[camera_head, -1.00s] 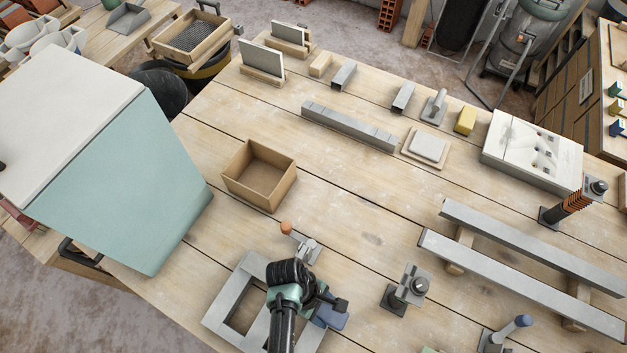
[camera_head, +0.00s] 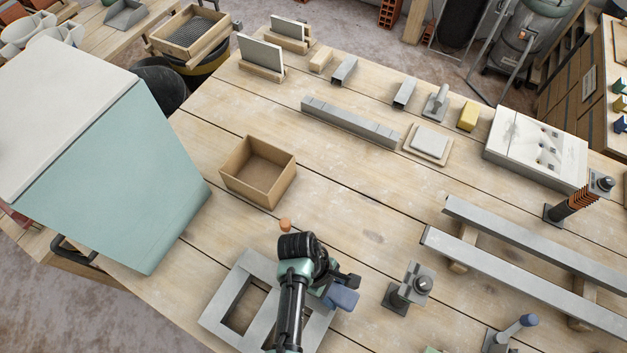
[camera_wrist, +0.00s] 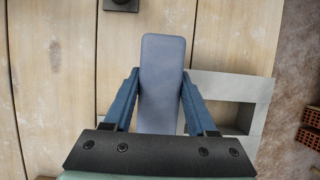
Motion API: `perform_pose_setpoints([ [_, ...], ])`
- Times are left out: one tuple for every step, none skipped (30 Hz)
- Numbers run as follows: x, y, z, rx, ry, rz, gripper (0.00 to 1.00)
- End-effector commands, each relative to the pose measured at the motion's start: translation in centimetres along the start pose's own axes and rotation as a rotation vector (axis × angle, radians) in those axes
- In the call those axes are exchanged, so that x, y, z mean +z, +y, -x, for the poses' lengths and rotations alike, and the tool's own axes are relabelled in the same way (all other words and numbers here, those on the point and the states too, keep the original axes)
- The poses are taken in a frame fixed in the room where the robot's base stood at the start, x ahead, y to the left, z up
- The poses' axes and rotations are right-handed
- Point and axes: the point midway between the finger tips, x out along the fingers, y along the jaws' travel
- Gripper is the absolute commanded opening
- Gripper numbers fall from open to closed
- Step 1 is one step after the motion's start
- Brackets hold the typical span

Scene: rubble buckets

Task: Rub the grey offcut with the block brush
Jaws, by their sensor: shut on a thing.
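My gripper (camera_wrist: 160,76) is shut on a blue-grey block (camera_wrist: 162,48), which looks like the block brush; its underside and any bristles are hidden. In the head view the block (camera_head: 342,298) shows at the right of my wrist, above the near part of the bench. Two short grey pieces, a left one (camera_head: 344,71) and a right one (camera_head: 404,94), lie at the far side of the bench, well away from my gripper. Either could be the grey offcut; I cannot tell which.
A grey frame (camera_head: 222,311) lies below my arm. An open cardboard box (camera_head: 247,193) stands beyond it. A metal clamp-like fitting (camera_head: 414,283) and two long grey bars (camera_head: 520,287) are to the right.

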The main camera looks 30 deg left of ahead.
Motion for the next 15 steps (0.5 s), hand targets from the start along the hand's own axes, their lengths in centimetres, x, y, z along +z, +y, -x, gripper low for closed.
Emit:
perform_pose_setpoints([
  [0.0,0.0,0.1,0.0,0.0,0.0,0.0],
  [0.1,0.0,0.1,0.0,0.0,0.0,0.0],
  [0.1,0.0,0.1,0.001,0.0,0.0,0.0],
  [0.1,0.0,0.1,0.001,0.0,0.0,0.0],
  [0.1,0.0,0.1,0.001,0.0,0.0,0.0],
  [0.1,0.0,0.2,0.001,0.0,0.0,0.0],
  [0.1,0.0,0.3,0.001,0.0,0.0,0.0],
  [0.2,0.0,0.4,0.001,0.0,0.0,0.0],
  [0.3,0.0,0.7,0.001,0.0,0.0,0.0],
  [0.4,0.0,0.9,0.001,0.0,0.0,0.0],
  [0.5,0.0,1.2,0.001,0.0,0.0,0.0],
  [0.7,0.0,1.6,0.001,0.0,0.0,0.0],
  [0.8,0.0,2.0,0.001,0.0,0.0,0.0],
  [1.0,0.0,2.3,0.001,0.0,0.0,0.0],
  [1.2,0.0,2.8,0.001,0.0,0.0,0.0],
])
